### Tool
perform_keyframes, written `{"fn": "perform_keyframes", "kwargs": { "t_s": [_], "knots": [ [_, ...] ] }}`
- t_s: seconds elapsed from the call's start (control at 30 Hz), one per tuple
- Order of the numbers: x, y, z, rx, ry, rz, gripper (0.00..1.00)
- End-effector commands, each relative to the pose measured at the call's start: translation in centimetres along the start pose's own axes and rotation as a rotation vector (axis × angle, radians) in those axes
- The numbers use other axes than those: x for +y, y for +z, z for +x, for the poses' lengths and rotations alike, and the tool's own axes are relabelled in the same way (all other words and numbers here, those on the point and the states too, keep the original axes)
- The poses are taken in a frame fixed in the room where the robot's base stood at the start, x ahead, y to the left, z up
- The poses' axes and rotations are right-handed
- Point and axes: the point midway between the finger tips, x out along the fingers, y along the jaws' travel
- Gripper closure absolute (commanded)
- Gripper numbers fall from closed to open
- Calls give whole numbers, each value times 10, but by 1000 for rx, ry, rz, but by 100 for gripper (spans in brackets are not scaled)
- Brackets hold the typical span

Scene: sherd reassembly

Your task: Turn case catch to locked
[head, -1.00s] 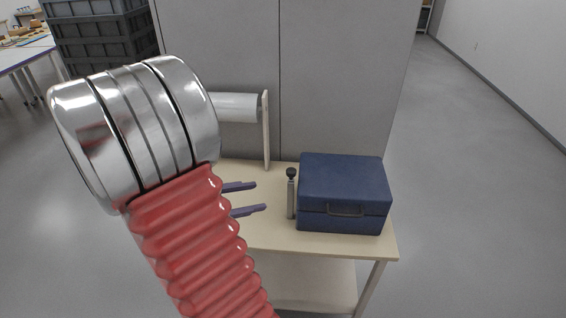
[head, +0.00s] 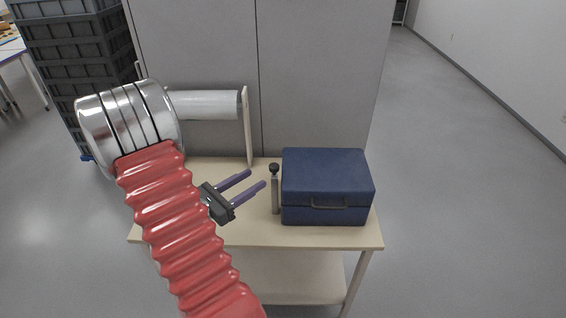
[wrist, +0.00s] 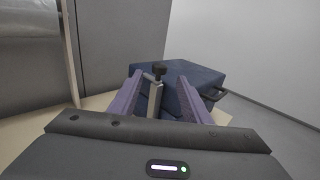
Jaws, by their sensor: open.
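A closed blue case (head: 327,185) with a dark front handle sits on the right of a pale table. Just left of it stands the catch, an upright metal lever (head: 275,194) with a black knob (head: 274,168) on top. My gripper (head: 257,180) is open, its two purple fingers pointing at the lever from the left, apart from it in the head view. In the wrist view, the lever (wrist: 155,98) and knob (wrist: 159,70) appear between the fingers (wrist: 157,84), with the case (wrist: 192,88) behind. I cannot tell from the frames which position the catch is in.
The pale table (head: 250,232) has bare room in front of the lever. A roll (head: 205,104) on an upright pale board (head: 247,125) stands at the back left. A grey partition (head: 315,75) closes the back. Dark crates (head: 75,65) are stacked at far left.

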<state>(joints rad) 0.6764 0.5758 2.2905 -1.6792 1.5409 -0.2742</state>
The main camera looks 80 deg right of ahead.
Motion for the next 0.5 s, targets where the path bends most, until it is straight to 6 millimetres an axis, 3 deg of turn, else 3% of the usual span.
{"fn": "perform_keyframes", "kwargs": {
  "t_s": [0.27, 0.5],
  "knots": [
    [-1, 0, 18, 1, -3, 1, 56],
    [-1, 0, 49, 1, -4, 1, 56]
  ]
}}
